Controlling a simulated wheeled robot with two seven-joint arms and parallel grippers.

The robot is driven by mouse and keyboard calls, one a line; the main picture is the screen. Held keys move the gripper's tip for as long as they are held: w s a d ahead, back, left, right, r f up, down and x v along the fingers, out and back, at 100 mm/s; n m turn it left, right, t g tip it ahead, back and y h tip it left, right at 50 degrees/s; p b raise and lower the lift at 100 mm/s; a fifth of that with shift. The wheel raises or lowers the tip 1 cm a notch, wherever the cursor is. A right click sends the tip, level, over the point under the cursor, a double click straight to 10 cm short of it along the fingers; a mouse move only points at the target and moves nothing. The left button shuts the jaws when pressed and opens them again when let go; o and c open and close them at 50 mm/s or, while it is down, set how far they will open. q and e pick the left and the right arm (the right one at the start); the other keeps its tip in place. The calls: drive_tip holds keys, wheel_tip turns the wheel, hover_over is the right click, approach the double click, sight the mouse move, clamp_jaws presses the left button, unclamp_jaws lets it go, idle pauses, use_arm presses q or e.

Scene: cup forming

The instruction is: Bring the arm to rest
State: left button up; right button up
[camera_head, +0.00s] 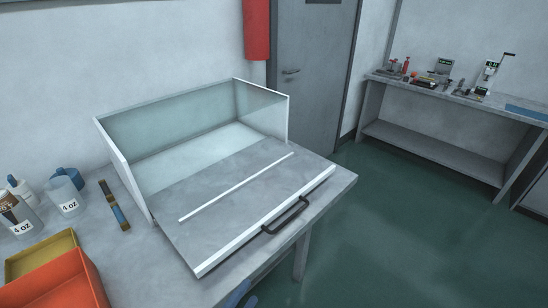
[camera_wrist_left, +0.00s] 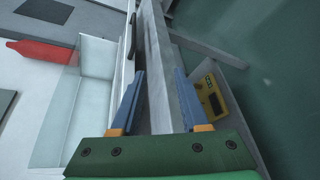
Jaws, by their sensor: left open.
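My left gripper (camera_wrist_left: 158,85) is open in the left wrist view, with its two blue fingers apart and nothing visible held between them. The grey table edge lies behind the gap. In the head view only a small blue part of it (camera_head: 238,293) shows at the bottom, beside the table's front edge and below the black handle (camera_head: 286,216). My right gripper is in neither view.
A clear-walled box with a white frame (camera_head: 117,155) stands on the grey table (camera_head: 150,262). Labelled cups (camera_head: 66,196), an orange bin (camera_head: 58,283) and a yellow tray (camera_head: 40,256) are at left. A workbench (camera_head: 440,155) stands far right. Green floor (camera_head: 400,240) is clear.

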use_arm(q)
drive_tip(key=s+a+f+m+g+y, duration=0.1)
drive_tip(key=s+a+f+m+g, duration=0.2)
drive_tip(key=f, duration=0.7)
drive_tip(key=s+a+f+m+g+y, duration=0.1)
drive_tip(key=s+f+m+g+y, duration=0.2)
drive_tip(key=f+m, duration=0.5)
drive_tip(key=s+a+f+m+g+y, duration=0.1)
drive_tip(key=s+a+f+m+g, duration=0.2)
drive_tip(key=s+f, duration=0.4)
drive_tip(key=s+a+f+m+g+y, duration=0.1)
drive_tip(key=s+a+f+m+g, duration=0.2)
drive_tip(key=s, duration=0.9)
wheel_tip(320, 180, down, 4)
drive_tip(key=a+m, duration=0.2)
drive_tip(key=m, duration=0.2)
drive_tip(key=shift+s, duration=0.25)
drive_tip(key=shift+r, duration=0.1)
